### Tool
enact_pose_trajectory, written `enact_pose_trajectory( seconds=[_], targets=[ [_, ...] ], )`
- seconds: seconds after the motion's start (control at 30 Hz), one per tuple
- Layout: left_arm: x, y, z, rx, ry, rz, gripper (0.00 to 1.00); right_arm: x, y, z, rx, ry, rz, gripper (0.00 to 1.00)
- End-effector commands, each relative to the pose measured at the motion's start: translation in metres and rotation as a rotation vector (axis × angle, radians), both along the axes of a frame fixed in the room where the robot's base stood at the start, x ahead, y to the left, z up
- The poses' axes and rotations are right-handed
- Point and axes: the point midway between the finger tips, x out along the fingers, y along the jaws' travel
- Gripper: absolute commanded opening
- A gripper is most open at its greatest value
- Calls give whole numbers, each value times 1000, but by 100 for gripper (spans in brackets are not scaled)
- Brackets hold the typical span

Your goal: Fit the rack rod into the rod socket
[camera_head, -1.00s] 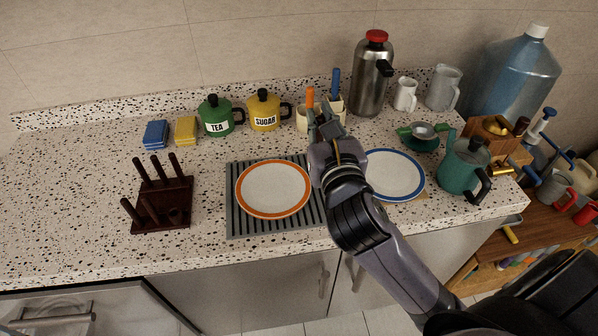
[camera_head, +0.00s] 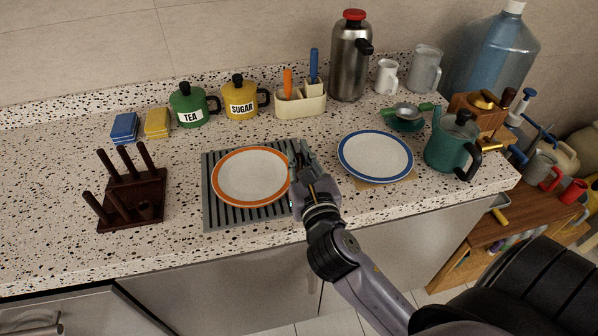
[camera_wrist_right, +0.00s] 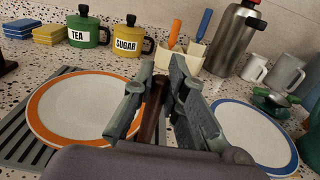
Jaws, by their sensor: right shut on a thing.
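My right gripper (camera_head: 303,163) is over the gap between the two plates. In the right wrist view its fingers are shut on a dark brown rack rod (camera_wrist_right: 152,112), which stands roughly upright between them. The rod is hard to make out in the head view. The dark wooden rack (camera_head: 128,221) stands at the left of the counter with several rods upright in it. A rod socket (camera_head: 147,211) seems to show at its front right, too small to see clearly. The gripper is well to the right of the rack. My left gripper is not in view.
An orange-rimmed plate (camera_head: 250,177) lies on a grey ribbed mat (camera_head: 218,216) between rack and gripper. A blue-rimmed plate (camera_head: 375,156) is to the right. Canisters, a utensil holder (camera_head: 301,103) and a steel flask (camera_head: 350,62) stand behind. Counter around the rack is clear.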

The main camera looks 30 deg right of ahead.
Motion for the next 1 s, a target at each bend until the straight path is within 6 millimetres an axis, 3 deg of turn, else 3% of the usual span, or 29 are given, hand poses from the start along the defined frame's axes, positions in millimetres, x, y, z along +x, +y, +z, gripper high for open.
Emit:
enact_pose_trajectory(
  seconds=[0.1,0.2,0.63,0.67,1.0],
  targets=[
    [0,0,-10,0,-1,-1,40,0,0,-25,2,6,-1,0],
    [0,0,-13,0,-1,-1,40,0,0,-35,0,4,-1,0],
    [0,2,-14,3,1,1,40,0,0,-41,-2,3,1,0],
    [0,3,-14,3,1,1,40,0,0,-40,-1,2,1,14],
    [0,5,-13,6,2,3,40,0,0,-39,-1,2,1,33]
  ],
)
